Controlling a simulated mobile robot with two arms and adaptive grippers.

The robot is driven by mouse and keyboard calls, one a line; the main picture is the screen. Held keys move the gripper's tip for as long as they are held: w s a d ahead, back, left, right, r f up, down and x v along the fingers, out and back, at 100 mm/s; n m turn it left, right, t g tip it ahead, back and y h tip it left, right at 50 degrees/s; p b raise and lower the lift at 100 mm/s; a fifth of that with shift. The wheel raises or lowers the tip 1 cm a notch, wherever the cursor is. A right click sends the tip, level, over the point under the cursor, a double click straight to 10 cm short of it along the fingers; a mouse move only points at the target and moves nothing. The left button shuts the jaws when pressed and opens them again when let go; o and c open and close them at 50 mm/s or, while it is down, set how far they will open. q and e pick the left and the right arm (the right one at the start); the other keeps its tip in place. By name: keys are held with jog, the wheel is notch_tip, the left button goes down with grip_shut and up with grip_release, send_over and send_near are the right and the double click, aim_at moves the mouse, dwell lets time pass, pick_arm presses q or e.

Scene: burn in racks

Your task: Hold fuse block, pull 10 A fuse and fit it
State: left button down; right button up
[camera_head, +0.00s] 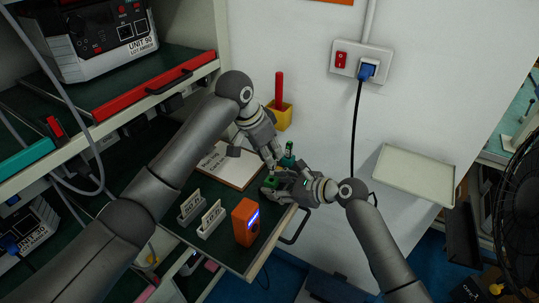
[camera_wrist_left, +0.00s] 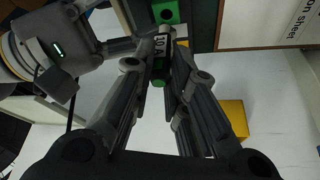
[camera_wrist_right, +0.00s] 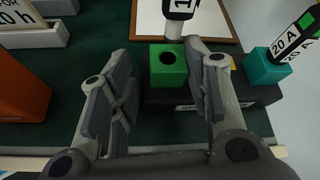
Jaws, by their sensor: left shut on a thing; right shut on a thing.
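The 10 A fuse (camera_wrist_left: 163,42), black with a pale label and a green end, is held between the fingertips of my left gripper (camera_wrist_left: 160,68). It also shows at the top of the right wrist view (camera_wrist_right: 181,8), its pale tip over the green socket (camera_wrist_right: 168,72) with an open round hole. The tip looks clear of the hole. My right gripper (camera_wrist_right: 165,80) is shut on the fuse block (camera_wrist_right: 255,90), with fingers either side of the green socket. In the head view my left gripper (camera_head: 273,164) is just above my right gripper (camera_head: 276,184).
A 20 A fuse (camera_wrist_right: 302,38) stands in a teal socket (camera_wrist_right: 266,68) close to the right. On the green shelf are an orange device (camera_head: 245,222), two label stands (camera_head: 211,219) and a clipboard (camera_head: 230,167). A yellow holder (camera_head: 281,117) is on the wall.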

jog(key=shift+s+d+f, duration=0.15)
jog(key=shift+s+f, duration=0.05)
jog(key=shift+f, duration=0.4)
jog(key=o, duration=1.1)
jog(key=shift+o, duration=0.3)
jog(key=shift+w, duration=0.1)
jog(key=shift+w+r, duration=0.1)
jog(key=shift+d, duration=0.1)
jog(key=v, duration=1.2)
jog(key=shift+a+r, duration=0.25)
jog(key=shift+r, duration=0.05)
